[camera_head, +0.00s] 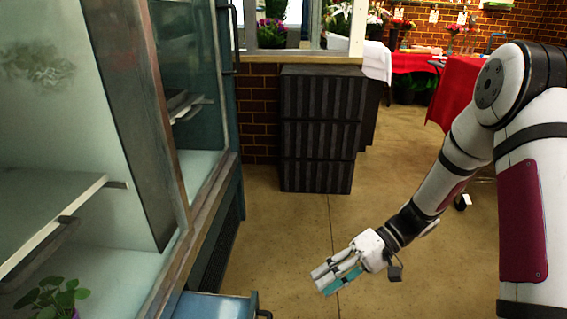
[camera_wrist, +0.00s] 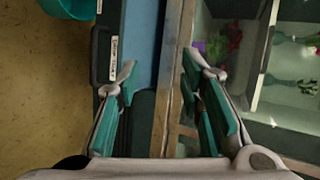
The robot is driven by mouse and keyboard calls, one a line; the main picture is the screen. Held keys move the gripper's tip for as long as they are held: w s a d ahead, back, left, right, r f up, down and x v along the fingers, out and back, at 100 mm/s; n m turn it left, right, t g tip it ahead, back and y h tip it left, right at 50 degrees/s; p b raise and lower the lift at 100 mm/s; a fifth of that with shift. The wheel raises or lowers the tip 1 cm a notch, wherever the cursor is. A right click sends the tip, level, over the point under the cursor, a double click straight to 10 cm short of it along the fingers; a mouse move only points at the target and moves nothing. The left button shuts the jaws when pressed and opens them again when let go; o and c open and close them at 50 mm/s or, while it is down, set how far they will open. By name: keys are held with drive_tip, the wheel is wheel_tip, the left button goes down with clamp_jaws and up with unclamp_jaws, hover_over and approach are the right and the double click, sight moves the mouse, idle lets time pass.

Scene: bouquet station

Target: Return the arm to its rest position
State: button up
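My arm reaches down from the right side of the head view, with my gripper (camera_head: 324,279) low over the bare floor in front of the glass display cabinet. In the wrist view my gripper (camera_wrist: 163,78) has its two teal-padded fingers spread wide apart, with nothing between them touching either pad. The cabinet's frame and a blue surface show beyond the fingers. No object is held.
A glass cabinet (camera_head: 165,175) with shelves fills the left, a blue drawer or ledge (camera_head: 213,306) at its foot. A dark ribbed cabinet (camera_head: 320,130) stands ahead. A red-covered table (camera_head: 458,88) is behind my arm. The middle floor (camera_head: 290,240) is clear.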

drive_tip(key=s+d+r+h, duration=0.1)
drive_tip(key=s+r+h, duration=0.2)
drive_tip(key=s+r, duration=0.45)
drive_tip(key=s+d+r+h, duration=0.1)
drive_tip(key=s+r+h, duration=0.3)
drive_tip(key=r, duration=0.6)
drive_tip(key=s+d+r+m+t+h, duration=0.1)
drive_tip(key=s+d+r+t+h, duration=0.15)
drive_tip(key=s, duration=0.45)
drive_tip(key=s+d+r+m+t+h, duration=0.2)
drive_tip(key=s+d, duration=0.2)
drive_tip(key=s, duration=0.3)
wheel_tip(320, 180, up, 27)
drive_tip(key=t+p, duration=0.4)
drive_tip(key=p, duration=2.1)
drive_tip(key=shift+s+d+p, duration=0.2)
drive_tip(key=shift+d+p, duration=0.2)
drive_tip(key=shift+f, duration=0.1)
